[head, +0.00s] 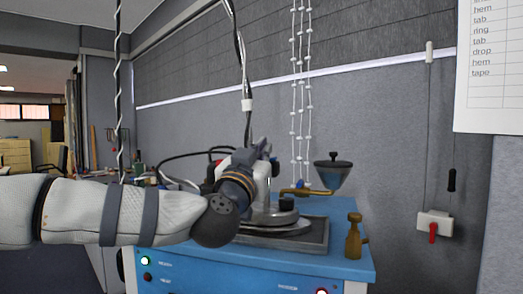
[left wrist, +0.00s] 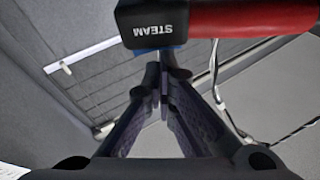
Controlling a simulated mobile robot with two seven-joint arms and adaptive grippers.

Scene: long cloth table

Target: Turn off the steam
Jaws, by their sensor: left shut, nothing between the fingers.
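In the left wrist view a black block marked STEAM (left wrist: 160,27) sits at the top, with a thick red handle (left wrist: 250,19) running from it to the right edge. My left gripper (left wrist: 163,72) is shut and empty; its fingertips appear just below the block's lower edge. I cannot tell whether they touch it. In the head view my left gripper (head: 258,160) is over the blue cabinet, partly hidden behind my wrist. I cannot make out the STEAM block clearly there. My right gripper is in neither view.
The blue cabinet (head: 215,262) bears a dark base plate (head: 315,236), a blue funnel (head: 333,174) and a brass bottle-like piece (head: 353,238). A white wall box with a red lever (head: 433,230) is at right. A cable (head: 246,90) hangs above my gripper.

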